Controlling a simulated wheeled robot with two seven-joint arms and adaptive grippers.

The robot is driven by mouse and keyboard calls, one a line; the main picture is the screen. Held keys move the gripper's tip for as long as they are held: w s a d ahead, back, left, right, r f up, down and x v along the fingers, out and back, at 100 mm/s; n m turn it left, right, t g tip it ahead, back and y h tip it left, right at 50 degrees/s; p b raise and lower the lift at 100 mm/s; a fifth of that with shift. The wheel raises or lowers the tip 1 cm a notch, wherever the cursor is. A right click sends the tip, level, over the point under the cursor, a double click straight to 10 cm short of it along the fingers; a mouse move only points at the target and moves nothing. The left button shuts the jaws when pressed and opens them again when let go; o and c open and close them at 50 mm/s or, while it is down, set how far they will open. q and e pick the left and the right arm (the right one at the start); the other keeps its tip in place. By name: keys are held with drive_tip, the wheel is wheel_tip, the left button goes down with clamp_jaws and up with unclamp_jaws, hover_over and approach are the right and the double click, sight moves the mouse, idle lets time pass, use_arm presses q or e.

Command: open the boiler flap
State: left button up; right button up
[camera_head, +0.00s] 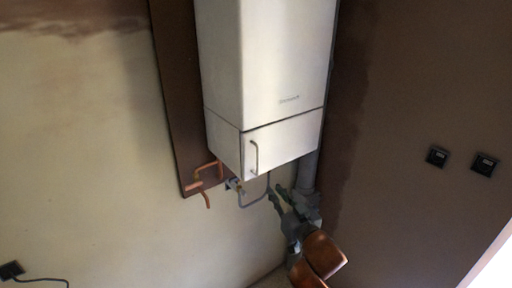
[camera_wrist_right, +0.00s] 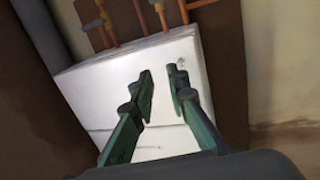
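The white boiler (camera_head: 285,60) hangs on the wall in the head view. Its flap (camera_head: 290,138) is the lower front panel, with a seam above it, and looks closed. A thin upright bar handle (camera_head: 257,157) is on the flap's left side. My right gripper (camera_head: 276,190) is below the flap, to the right of and lower than the handle, and holds nothing. In the right wrist view its two green fingers (camera_wrist_right: 162,88) are apart, with the white boiler casing (camera_wrist_right: 90,90) behind them. I cannot make out the handle clearly there. My left gripper is out of view.
Copper pipes (camera_head: 205,180) stick out below the boiler at the left, and a grey pipe (camera_head: 308,172) runs down at its right. Two dark sockets (camera_head: 484,164) are on the right wall. The left wall is mostly bare, with a cable (camera_head: 40,279) low down.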

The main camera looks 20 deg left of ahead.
drive_tip(key=p, duration=0.2)
approach(258, 161)
drive_tip(key=x, duration=0.3)
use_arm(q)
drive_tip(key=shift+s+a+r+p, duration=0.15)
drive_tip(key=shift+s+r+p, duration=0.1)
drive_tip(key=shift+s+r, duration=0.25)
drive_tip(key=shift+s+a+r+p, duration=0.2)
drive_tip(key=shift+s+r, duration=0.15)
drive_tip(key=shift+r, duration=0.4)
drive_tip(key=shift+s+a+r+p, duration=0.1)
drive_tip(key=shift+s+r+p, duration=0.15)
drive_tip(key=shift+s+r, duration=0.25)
use_arm(e)
drive_tip(key=shift+n+y, duration=0.4)
drive_tip(key=shift+f+x, duration=0.2)
drive_tip(key=shift+x, duration=1.7)
drive_tip(key=shift+f+x, duration=0.2)
drive_tip(key=shift+x, duration=1.7)
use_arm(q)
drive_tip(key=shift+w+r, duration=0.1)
use_arm(e)
drive_tip(key=shift+w+d, duration=0.15)
drive_tip(key=shift+c, duration=0.5)
clamp_jaws()
